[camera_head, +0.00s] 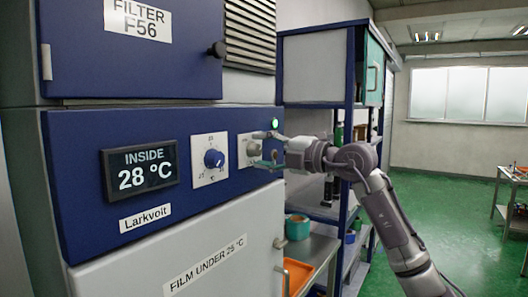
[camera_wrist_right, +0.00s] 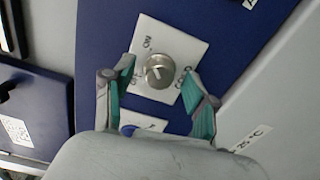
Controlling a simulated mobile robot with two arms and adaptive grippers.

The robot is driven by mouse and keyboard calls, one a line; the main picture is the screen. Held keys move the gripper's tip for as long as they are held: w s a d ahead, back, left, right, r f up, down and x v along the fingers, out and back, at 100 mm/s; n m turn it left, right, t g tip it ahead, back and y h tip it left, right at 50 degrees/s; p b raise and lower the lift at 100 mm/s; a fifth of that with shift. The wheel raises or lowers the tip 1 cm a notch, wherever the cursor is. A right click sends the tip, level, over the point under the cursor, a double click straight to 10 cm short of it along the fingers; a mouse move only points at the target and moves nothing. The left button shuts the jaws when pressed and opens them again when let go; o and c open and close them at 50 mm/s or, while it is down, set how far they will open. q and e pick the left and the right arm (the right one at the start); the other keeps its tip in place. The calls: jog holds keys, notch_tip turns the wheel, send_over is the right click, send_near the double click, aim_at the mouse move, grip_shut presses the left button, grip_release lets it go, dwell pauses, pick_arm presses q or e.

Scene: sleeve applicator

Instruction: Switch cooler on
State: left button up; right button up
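The cooler is a large cabinet with a blue control panel (camera_head: 80,150). Its display (camera_head: 140,170) reads INSIDE 28 °C. A blue dial (camera_head: 214,158) on a white scale plate sits right of the display. Further right is a silver rotary knob (camera_head: 254,149) on a white plate; it also shows in the right wrist view (camera_wrist_right: 159,71), with ON printed beside it and other lettering partly covered. My right gripper (camera_wrist_right: 159,74) is open, its teal-padded fingers on either side of the knob with gaps visible. I cannot tell the knob's setting. My left gripper is out of view.
A small green indicator (camera_head: 275,123) sits above the knob. The lower door is labelled FILM UNDER 25 °C (camera_head: 205,265). Shelving (camera_head: 315,70) stands right of the cooler, with an orange tray (camera_head: 297,275) and teal bowl (camera_head: 297,227) low down.

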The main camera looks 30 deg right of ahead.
jog(key=v, duration=1.2)
dwell(0.5)
